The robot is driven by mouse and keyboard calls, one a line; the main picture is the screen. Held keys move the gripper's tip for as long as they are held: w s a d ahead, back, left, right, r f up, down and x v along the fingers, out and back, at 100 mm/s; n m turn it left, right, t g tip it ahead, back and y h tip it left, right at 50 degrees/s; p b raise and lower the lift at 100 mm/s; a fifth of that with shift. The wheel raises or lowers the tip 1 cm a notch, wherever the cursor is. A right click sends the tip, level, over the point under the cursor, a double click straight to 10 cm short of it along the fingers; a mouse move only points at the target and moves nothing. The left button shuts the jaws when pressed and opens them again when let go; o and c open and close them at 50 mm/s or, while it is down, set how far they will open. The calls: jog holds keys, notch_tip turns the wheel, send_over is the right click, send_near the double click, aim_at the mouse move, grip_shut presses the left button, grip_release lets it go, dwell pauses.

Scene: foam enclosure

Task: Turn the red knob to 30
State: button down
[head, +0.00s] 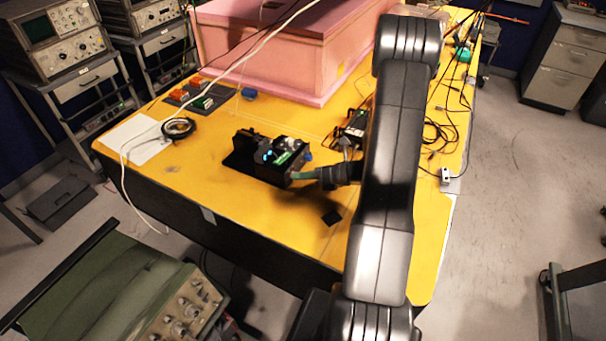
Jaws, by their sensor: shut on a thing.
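A small black instrument box (268,160) stands on the yellow table top, with a blue-lit display and several small fittings on its top. My gripper (303,175) reaches in from the right, and its greenish fingertips are at the box's right end. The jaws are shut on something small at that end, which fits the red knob. The knob itself is hidden by the fingers, and no red shows there. Its pointer and any scale numbers cannot be read from this view.
A large pink foam enclosure (285,45) stands behind the box. A coiled black cable (178,127), a white sheet (135,141) and a white cable lie to the left. A black adapter (355,125) and tangled cables lie to the right. The front of the yellow table (230,205) is mostly clear.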

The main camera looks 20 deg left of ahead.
dwell(0.3)
jog(key=c, duration=1.3)
grip_release()
jog(key=shift+o, duration=0.2)
jog(key=b+v, duration=0.3)
jog(key=v, duration=1.1)
jog(key=shift+f, duration=0.15)
